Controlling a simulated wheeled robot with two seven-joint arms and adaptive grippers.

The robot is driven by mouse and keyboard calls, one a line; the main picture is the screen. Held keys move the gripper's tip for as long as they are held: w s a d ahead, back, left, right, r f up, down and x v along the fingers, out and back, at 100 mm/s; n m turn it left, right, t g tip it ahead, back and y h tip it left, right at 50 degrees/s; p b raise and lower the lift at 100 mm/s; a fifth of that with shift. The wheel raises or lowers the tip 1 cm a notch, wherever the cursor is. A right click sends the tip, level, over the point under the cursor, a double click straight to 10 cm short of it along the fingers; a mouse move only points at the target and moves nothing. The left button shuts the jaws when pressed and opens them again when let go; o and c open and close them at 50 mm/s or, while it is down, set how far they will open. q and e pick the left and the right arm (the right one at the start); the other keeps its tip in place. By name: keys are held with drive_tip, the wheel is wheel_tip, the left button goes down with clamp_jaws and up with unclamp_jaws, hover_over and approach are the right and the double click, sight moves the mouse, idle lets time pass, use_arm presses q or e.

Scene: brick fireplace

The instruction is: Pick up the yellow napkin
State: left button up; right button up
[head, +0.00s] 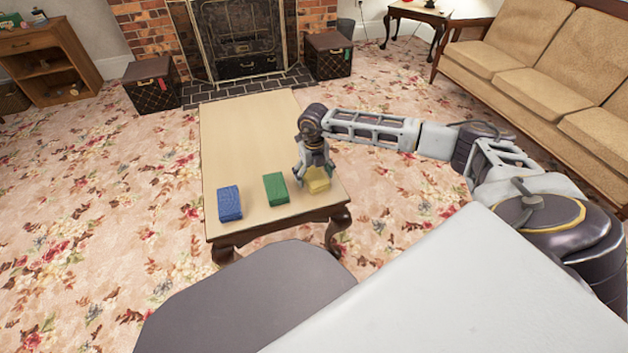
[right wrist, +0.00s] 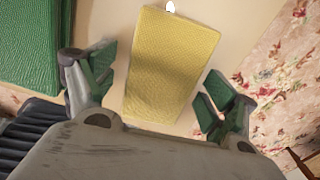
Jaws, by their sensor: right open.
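The yellow napkin (head: 318,181) is a small folded block near the front right corner of the low table (head: 245,120). My right gripper (head: 312,172) is over it and partly hides it in the head view. In the right wrist view the napkin (right wrist: 172,65) lies ahead, between the lines of the two fingers. The right gripper (right wrist: 158,90) is open, with one green-padded finger on each side and nothing held. I cannot tell the exact height of the fingers above the table. My left gripper is not in view.
A green napkin (head: 276,189) lies left of the yellow one; it also fills the upper left of the right wrist view (right wrist: 35,45). A blue napkin (head: 229,203) lies further left. The table's far part is bare. A sofa (head: 550,70) stands at the right.

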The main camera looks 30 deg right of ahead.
sight(314, 174)
idle(0.5)
drive_tip(key=c, duration=1.1)
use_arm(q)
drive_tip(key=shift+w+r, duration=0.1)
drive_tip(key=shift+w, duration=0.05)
use_arm(e)
drive_tip(key=shift+r, duration=0.1)
drive_tip(key=shift+r+p, duration=0.3)
drive_tip(key=shift+r, duration=0.15)
wheel_tip(314, 174, up, 3)
drive_tip(key=shift+p, duration=0.6)
wheel_tip(314, 174, up, 4)
drive_tip(key=shift+r+p, duration=0.25)
drive_tip(key=shift+p, duration=0.55)
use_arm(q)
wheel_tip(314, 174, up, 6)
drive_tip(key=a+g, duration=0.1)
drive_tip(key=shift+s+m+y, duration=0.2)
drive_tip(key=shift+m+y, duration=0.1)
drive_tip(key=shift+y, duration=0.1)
use_arm(e)
drive_tip(key=shift+r, duration=0.65)
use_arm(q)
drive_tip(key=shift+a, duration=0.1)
